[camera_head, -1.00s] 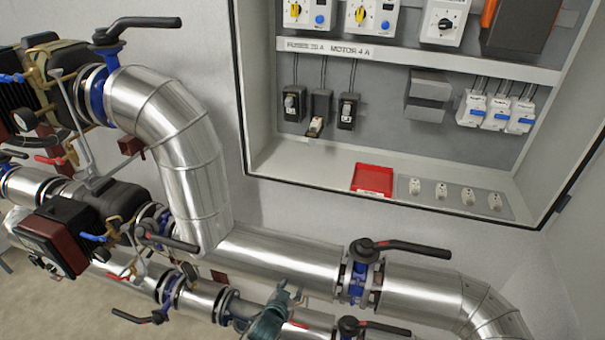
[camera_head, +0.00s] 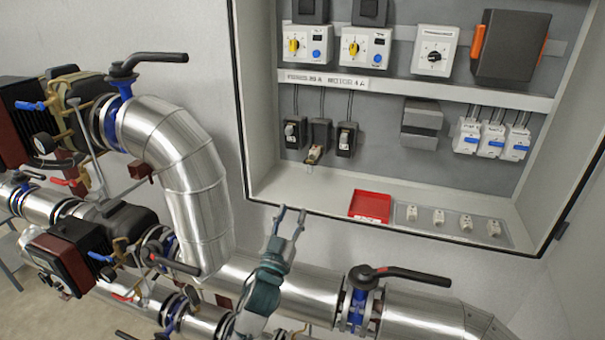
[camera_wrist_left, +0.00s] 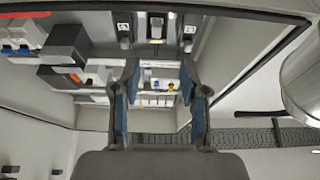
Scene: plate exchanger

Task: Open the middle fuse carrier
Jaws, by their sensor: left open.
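Three black fuse carriers hang in a row in the cabinet below the label strip. The middle fuse carrier (camera_head: 314,154) has its lower part tilted out and down, with a pale piece showing in it. The left carrier (camera_head: 291,136) and right carrier (camera_head: 345,140) sit upright and flush. My left gripper (camera_head: 291,210) is open and empty, below the carriers and in front of the cabinet's lower edge, apart from them. In the left wrist view, the carriers, including the middle one (camera_wrist_left: 157,27), show at the top beyond the open fingers (camera_wrist_left: 159,80). My right gripper is not in view.
A red tray (camera_head: 370,206) and a grey strip with several white fuses (camera_head: 438,216) lie on the cabinet floor. Rotary switches (camera_head: 366,48) sit above. Large silver pipes (camera_head: 180,150) and a black-handled valve (camera_head: 362,276) stand below and left of the cabinet.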

